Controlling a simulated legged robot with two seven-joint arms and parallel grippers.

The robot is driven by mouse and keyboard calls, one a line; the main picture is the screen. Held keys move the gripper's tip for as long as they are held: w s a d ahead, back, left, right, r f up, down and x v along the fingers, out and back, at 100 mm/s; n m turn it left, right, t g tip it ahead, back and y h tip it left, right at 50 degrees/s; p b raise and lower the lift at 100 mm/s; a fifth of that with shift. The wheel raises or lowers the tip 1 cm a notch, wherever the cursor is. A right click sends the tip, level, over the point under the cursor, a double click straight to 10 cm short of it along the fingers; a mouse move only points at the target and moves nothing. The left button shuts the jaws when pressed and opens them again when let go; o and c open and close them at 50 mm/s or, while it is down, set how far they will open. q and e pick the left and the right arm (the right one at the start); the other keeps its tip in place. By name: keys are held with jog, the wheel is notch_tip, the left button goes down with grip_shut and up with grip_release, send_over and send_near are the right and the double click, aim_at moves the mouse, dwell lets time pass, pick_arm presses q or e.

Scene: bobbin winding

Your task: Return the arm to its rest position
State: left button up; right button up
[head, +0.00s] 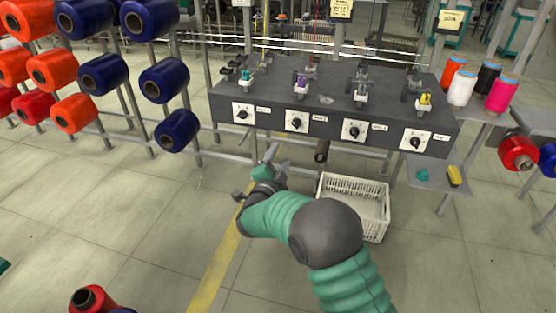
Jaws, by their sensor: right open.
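My right arm, green with dark joints, reaches up from the lower right. My right gripper (255,173) is open, with its two fingers spread apart. I see nothing between the fingers. It is in front of the winding machine (330,115), below its front panel, and left of the white basket (362,208). The forearm hides part of the basket. My left gripper is not in view.
Racks with orange and blue bobbins (101,72) stand at the left. Thread cones (461,88) stand on a table at the right. A small shelf (435,172) holds a teal piece and a yellow-and-black object. The floor left of my arm is mostly clear.

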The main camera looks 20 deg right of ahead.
jog(key=s+a+f+n+g+y, duration=0.45)
jog(key=s+f+n+y, duration=0.25)
jog(key=s+n+y, duration=0.4)
jog(key=s+d+f+n+g, duration=0.1)
jog(key=s+f+n+g, duration=0.15)
jog(key=s, duration=0.55)
jog(key=s+d+f+n+g+h, duration=0.1)
jog(key=s+f+n+g, duration=0.15)
jog(key=s, duration=0.55)
jog(key=s+d+f+n+g, duration=0.1)
jog(key=s+f+n+g, duration=0.15)
jog(key=s, duration=0.45)
jog(key=w+p+v, duration=0.2)
jog(key=p+v, duration=1.1)
jog(key=w+r+p+v, duration=0.1)
jog(key=w+p+v, duration=0.2)
jog(key=p+v, duration=1)
jog(key=shift+a+r+p, duration=0.35)
jog(key=shift+p, duration=0.35)
